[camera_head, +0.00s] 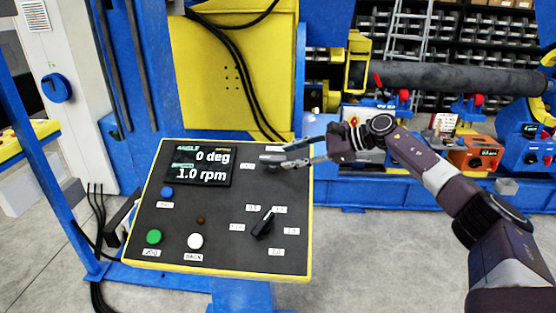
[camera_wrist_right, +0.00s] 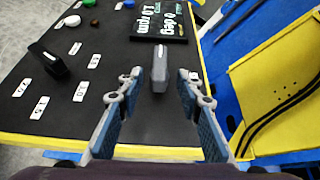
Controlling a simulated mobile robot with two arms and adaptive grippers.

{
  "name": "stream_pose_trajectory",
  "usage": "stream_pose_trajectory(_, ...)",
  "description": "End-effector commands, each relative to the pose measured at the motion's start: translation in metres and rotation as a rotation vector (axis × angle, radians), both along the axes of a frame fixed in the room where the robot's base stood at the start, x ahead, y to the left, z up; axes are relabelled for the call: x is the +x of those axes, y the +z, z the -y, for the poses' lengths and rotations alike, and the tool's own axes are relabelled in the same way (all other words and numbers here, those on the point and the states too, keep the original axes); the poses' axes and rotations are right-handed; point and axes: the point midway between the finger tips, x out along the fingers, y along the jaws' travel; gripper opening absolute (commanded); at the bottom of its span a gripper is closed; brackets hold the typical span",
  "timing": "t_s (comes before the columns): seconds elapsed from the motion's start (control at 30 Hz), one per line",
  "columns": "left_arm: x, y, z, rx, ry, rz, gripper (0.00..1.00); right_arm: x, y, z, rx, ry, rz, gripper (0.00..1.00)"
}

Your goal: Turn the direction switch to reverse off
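The direction switch (camera_head: 271,158) is a grey lever knob near the top right corner of the black control panel (camera_head: 190,215). In the right wrist view the knob (camera_wrist_right: 160,66) stands upright between and ahead of the two finger pads, with a gap on each side. My right gripper (camera_head: 288,154) is open, reaching in from the right over the panel's edge. It also shows in the right wrist view (camera_wrist_right: 155,88). The gripper partly hides the switch and its labels in the head view. My left gripper is not in view.
A black rotary knob (camera_head: 264,224) with several labels sits lower on the panel. Blue (camera_head: 168,192), green (camera_head: 154,237) and white (camera_head: 196,240) buttons are at left. The display (camera_head: 201,164) reads 0 deg and 1.0 rpm. A yellow plate (camera_head: 222,80) with cables stands behind.

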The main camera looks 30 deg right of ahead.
Motion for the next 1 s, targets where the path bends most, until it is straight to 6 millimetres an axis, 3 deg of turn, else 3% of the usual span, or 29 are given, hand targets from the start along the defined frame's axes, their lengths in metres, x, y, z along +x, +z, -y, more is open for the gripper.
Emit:
stream_pose_trajectory(0.1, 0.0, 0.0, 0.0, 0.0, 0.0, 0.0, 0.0, -0.018, 0.01, 0.015, -0.001, -0.001, -0.001, 0.33)
stream_pose_trajectory(0.33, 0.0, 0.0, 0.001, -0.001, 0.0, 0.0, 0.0, -0.036, 0.022, 0.03, 0.001, 0.001, 0.0, 0.33)
stream_pose_trajectory(1.0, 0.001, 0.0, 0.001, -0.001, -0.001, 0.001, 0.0, -0.039, 0.024, 0.033, 0.001, 0.001, 0.001, 0.33)
